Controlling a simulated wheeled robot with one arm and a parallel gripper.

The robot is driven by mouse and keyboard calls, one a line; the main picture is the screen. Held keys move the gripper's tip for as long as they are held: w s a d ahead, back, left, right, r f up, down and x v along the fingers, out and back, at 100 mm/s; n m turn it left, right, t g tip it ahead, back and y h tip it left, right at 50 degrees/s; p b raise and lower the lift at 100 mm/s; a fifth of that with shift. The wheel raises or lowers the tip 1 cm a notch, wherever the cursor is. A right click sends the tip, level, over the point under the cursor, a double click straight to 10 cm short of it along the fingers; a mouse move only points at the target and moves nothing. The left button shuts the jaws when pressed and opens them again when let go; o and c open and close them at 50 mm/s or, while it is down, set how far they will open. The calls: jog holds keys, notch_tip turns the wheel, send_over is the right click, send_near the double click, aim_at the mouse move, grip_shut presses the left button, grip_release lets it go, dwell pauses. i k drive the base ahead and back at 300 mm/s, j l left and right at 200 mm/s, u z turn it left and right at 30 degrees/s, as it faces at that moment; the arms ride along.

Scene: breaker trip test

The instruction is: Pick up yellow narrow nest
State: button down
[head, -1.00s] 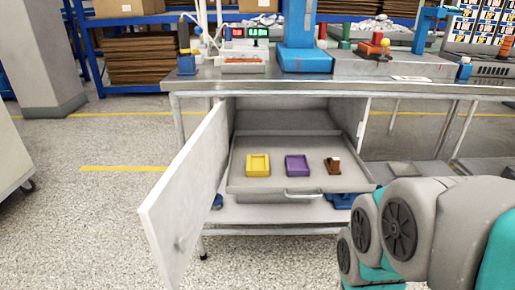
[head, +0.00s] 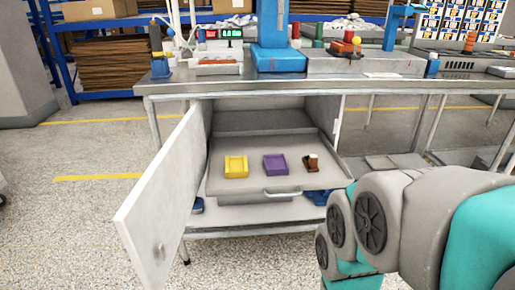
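The yellow nest (head: 236,167) is a small open box lying at the left on a pulled-out grey drawer (head: 235,189) below the workbench. The three stand apart from each other. My arm shows at the lower right, in front of the bench and clear of the drawer. My gripper is not in view.
The cabinet door (head: 160,205) stands open to the left of the drawer. The drawer has a front handle (head: 283,194). The workbench top (head: 330,82) overhangs the cabinet and carries a blue press (head: 273,40) and other devices. The floor in front is clear.

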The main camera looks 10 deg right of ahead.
aim_at(236, 166)
jog(key=j+z, duration=0.3)
jog(key=j, duration=0.15)
jog(key=j+z, duration=0.25)
jog(key=j, duration=0.2)
jog(key=k+j+z, duration=0.15)
jog(key=j+z, duration=0.15)
jog(key=j, duration=0.15)
jog(key=k+j+z, duration=0.15)
jog(key=j+z, duration=0.15)
jog(key=j, duration=0.15)
